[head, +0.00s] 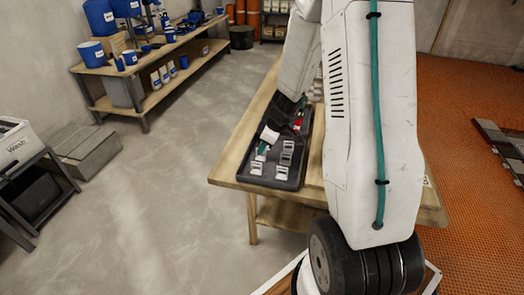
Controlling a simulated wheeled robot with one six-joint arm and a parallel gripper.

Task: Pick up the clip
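Several small pale grey clips lie in a dark tray (273,181) on the wooden table. One clip (282,172) is near the tray's front right, and another clip (257,168) is at the left. More clips (286,152) lie in a column behind the front right one. My white arm comes down over the back of the tray. A small white and green shape (268,137) shows over the tray's left part; I cannot tell whether it belongs to my gripper. My gripper's fingers cannot be made out, and my arm covers part of the table.
A red item (298,123) lies at the tray's back right. The wooden table (230,165) has bare top left of the tray. A workbench (150,58) with blue containers stands back left. Grey floor is clear between them. Orange matting (470,190) with dark tiles (500,145) lies at right.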

